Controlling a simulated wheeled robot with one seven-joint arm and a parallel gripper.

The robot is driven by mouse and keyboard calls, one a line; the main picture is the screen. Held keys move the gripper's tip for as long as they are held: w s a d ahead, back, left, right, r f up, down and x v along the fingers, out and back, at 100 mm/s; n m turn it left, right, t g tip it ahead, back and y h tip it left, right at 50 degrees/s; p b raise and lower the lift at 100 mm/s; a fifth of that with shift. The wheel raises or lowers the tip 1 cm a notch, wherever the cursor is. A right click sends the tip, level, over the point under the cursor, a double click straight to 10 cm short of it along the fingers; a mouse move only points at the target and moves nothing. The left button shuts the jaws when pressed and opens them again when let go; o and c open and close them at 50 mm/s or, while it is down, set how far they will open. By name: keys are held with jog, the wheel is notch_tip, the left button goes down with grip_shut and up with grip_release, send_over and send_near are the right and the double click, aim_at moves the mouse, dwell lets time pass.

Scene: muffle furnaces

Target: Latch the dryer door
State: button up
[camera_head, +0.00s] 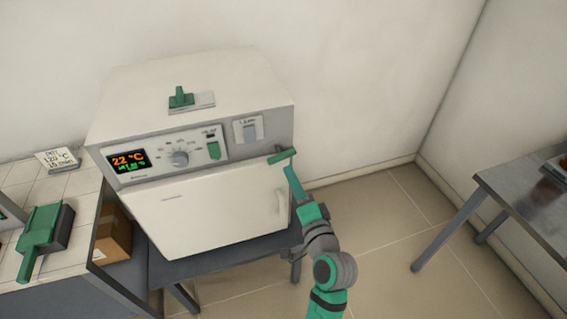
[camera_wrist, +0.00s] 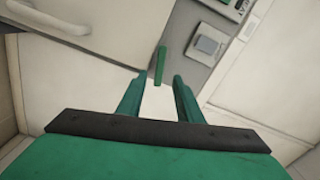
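The dryer (camera_head: 200,100) is a cream box oven with a grey control panel. Its door (camera_head: 205,215) looks closed or nearly closed; I cannot tell whether a small gap remains. A green latch lever (camera_head: 282,156) sits at the right end of the panel, above the door's upper right corner. In the wrist view the lever (camera_wrist: 159,66) stands just beyond my fingertips, in line with the space between them. My gripper (camera_head: 291,170) is just below the lever, and in the wrist view (camera_wrist: 158,82) its two fingers are apart with nothing between them.
The dryer stands on a dark table (camera_head: 230,257). A tiled bench (camera_head: 70,195) with a green-handled item (camera_head: 45,235) and a cardboard box (camera_head: 115,230) are at left. A metal table (camera_head: 520,200) is at right. The floor between is clear.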

aim_at(283, 159)
jog(key=x, duration=0.5)
jog(key=shift+w+a, duration=0.25)
jog(key=shift+w, duration=0.7)
